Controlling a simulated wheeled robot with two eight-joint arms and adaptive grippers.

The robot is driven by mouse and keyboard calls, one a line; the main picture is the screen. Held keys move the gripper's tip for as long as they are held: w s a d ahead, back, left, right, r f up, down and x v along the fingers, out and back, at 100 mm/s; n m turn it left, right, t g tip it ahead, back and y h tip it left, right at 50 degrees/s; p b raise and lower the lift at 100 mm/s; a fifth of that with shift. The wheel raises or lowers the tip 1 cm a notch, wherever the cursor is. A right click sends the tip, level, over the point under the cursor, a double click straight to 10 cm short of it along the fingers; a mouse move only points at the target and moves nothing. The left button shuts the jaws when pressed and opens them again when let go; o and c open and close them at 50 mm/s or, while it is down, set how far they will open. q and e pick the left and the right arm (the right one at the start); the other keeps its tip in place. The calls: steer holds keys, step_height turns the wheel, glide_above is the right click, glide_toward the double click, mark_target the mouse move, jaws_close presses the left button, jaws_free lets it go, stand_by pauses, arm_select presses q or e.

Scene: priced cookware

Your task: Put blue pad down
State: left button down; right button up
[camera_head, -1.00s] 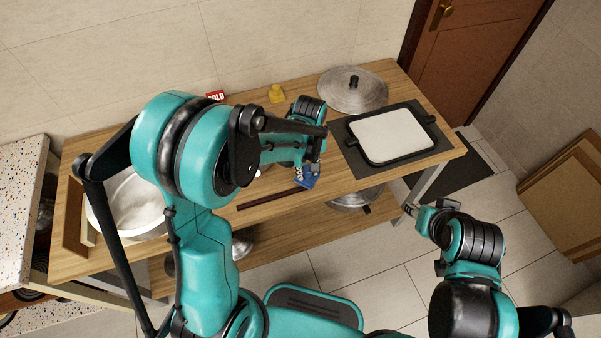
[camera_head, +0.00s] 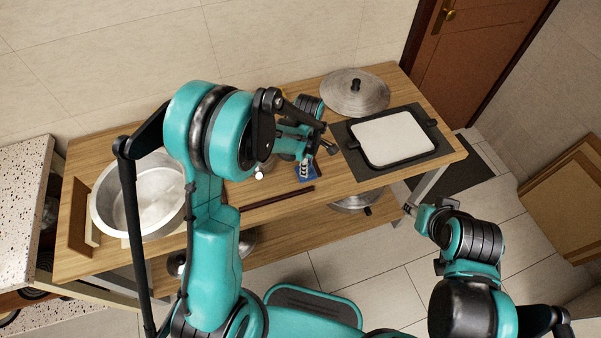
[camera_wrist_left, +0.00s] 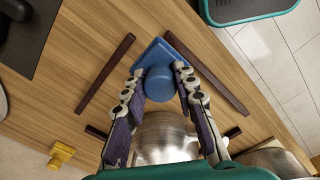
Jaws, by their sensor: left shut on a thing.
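The blue pad (camera_wrist_left: 148,52) has a flat square base and a round knob. My left gripper (camera_wrist_left: 159,75) is shut on the knob, one finger on each side. In the head view the blue pad (camera_head: 306,172) is by the front middle of the wooden table (camera_head: 360,185), below my left gripper (camera_head: 308,160). I cannot tell whether its base touches the wood. In the wrist view it lies between two dark brown bars (camera_wrist_left: 107,72). My right gripper (camera_head: 424,213) is off the table's front right corner; its fingers are too small to read.
A steel pot (camera_wrist_left: 165,140) stands close to the pad. A dark tray with a white inside (camera_head: 392,138) lies to the right on a dark mat, and a steel lid (camera_head: 352,95) is behind. A large pot (camera_head: 105,205) stands at left. A yellow object (camera_wrist_left: 60,154) is near.

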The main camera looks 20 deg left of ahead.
arm_select(q)
steer(key=shift+w+a+f, duration=0.2)
steer(key=shift+a+f, duration=0.2)
steer(key=shift+a, duration=0.15)
steer(key=shift+w+a+f, duration=0.15)
steer(key=shift+a+f, duration=0.2)
steer(key=shift+a, duration=0.15)
steer(key=shift+f+b, duration=0.75)
steer(key=shift+f, duration=1.15)
steer(key=shift+f, duration=0.2)
steer(key=c, duration=1.2)
jaws_free()
steer(key=shift+r, duration=0.15)
